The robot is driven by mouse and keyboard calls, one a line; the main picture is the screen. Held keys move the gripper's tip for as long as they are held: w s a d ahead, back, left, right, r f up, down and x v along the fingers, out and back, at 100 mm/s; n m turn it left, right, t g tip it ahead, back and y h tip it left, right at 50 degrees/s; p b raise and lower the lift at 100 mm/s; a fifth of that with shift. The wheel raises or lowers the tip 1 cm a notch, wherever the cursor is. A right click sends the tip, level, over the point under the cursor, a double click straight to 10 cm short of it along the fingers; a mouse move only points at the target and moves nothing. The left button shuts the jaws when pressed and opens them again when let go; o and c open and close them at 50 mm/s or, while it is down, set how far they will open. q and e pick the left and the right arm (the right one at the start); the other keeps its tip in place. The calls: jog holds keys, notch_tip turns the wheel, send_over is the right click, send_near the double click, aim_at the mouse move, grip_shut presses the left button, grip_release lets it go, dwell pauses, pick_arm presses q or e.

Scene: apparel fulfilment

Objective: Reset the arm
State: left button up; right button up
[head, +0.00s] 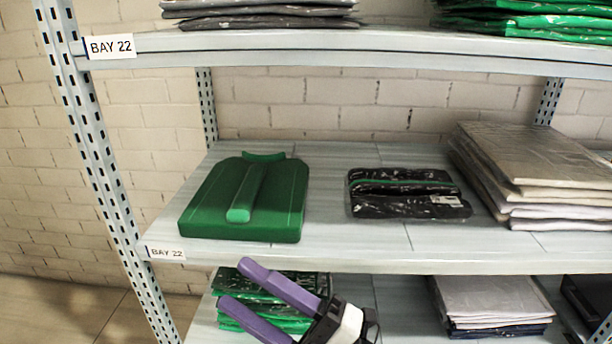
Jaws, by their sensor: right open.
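My right gripper (243,283) shows at the bottom of the head view, with two purple fingers pointing up and left. The fingers are spread apart with nothing between them. It is in front of the lower shelf and hides part of the green packs (262,293) there. The rest of my right arm is mostly out of the frame. My left gripper does not show.
A shelf above (350,45) and an upright post (95,165) bound the space. Pale packs (492,300) lie on the lower shelf.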

jog(key=w+d+f+m+t+h, duration=0.1)
jog(key=d+f+m+t+h, duration=0.2)
jog(key=d+f+m+h, duration=0.6)
jog(key=d+f+m+t+h, duration=0.3)
jog(key=d+f+m+h, duration=0.25)
jog(key=f+m, duration=0.6)
jog(key=s+d+f+m+g+h, duration=0.2)
jog(key=s+d+f+m+g, duration=0.1)
jog(key=s+d+f, duration=0.2)
jog(key=s+d+f+m+g+h, duration=0.1)
jog(key=s+d+f+m+g, duration=0.1)
jog(key=s+f, duration=0.7)
jog(key=d+f+m, duration=0.1)
jog(key=d+f, duration=0.1)
jog(key=shift+d+g+h, duration=0.35)
jog(key=shift+g, duration=0.05)
jog(key=shift+s, duration=0.1)
